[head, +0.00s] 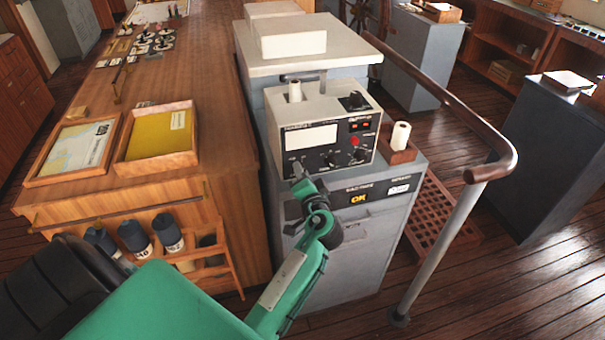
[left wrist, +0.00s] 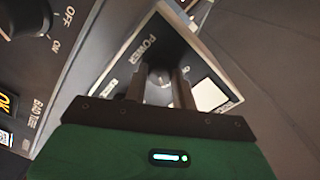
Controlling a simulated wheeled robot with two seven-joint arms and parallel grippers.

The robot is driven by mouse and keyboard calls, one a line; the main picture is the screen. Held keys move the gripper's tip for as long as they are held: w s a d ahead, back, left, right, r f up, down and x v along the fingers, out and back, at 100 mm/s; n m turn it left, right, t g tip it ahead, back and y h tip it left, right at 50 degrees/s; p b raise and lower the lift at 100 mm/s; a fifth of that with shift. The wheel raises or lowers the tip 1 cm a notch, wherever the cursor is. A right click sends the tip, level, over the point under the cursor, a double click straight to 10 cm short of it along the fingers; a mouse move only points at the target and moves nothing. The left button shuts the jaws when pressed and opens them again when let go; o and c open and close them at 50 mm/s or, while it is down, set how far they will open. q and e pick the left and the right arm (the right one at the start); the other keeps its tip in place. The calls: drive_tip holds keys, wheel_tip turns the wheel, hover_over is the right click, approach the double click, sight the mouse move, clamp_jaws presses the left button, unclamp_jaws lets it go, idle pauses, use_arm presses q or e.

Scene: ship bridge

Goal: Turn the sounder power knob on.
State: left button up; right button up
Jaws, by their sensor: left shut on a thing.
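The sounder is a pale box (head: 312,110) with a white screen, black knobs and a red button, standing on a grey cabinet. My left gripper (head: 299,176) reaches up to the lower left corner of its front panel. In the left wrist view, the fingers (left wrist: 158,84) are shut on the power knob (left wrist: 159,75), beside the label POWER (left wrist: 143,49). The fingers and the gripper's body cover much of the knob, so I cannot tell which way it points. My right gripper is not in view.
A larger black knob (left wrist: 24,16) marked OFF and ON is close by at the upper left in the wrist view. The grey cabinet (head: 355,248) has a lit OK lamp (head: 359,198). A handrail (head: 450,95) stands to the right, and a wooden counter (head: 195,90) to the left.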

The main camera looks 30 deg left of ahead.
use_arm(q)
drive_tip(key=o, duration=0.9)
drive_tip(key=shift+o, duration=0.4)
drive_tip(key=shift+s+d, duration=0.1)
drive_tip(key=shift+d, duration=0.05)
drive_tip(key=b+v, duration=0.3)
drive_tip(key=v, duration=0.4)
drive_tip(key=shift+d, duration=0.1)
